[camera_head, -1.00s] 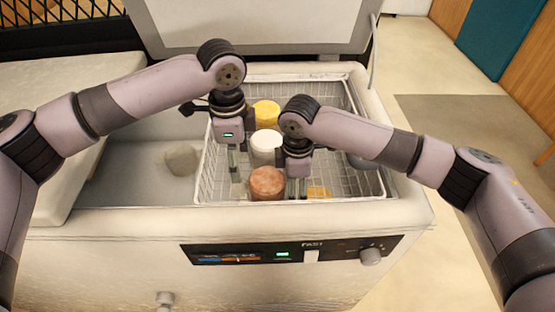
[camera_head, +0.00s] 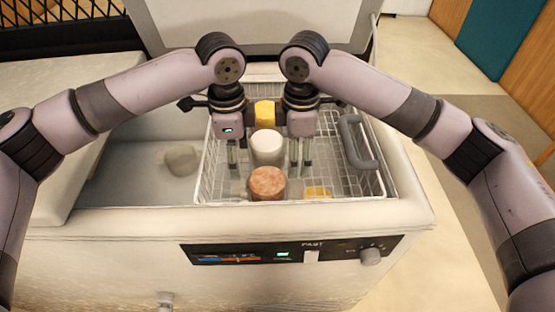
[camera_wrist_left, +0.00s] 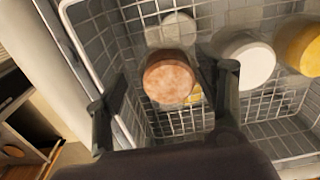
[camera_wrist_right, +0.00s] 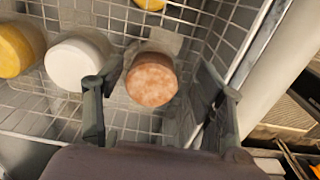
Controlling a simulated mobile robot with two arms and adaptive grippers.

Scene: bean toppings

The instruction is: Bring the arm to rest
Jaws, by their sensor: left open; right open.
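My left gripper (camera_head: 234,160) is open and points down over the left part of the wire basket (camera_head: 212,190). My right gripper (camera_head: 301,155) is open and points down over the middle of the basket, to the right of the white tub (camera_head: 267,147). Both grippers are empty. In the left wrist view the open fingers (camera_wrist_left: 168,100) frame the reddish-brown tub (camera_wrist_left: 169,78) from above. In the right wrist view the fingers (camera_wrist_right: 160,105) also stand either side of that tub (camera_wrist_right: 152,80), apart from it.
A yellow tub (camera_head: 265,113) stands at the back between the grippers. A yellow item (camera_head: 318,192) lies low in the basket. A grey handle (camera_head: 352,145) is on the basket's right. A pale lump (camera_head: 182,160) sits left of the basket. The freezer's front rim (camera_head: 150,220) borders the opening.

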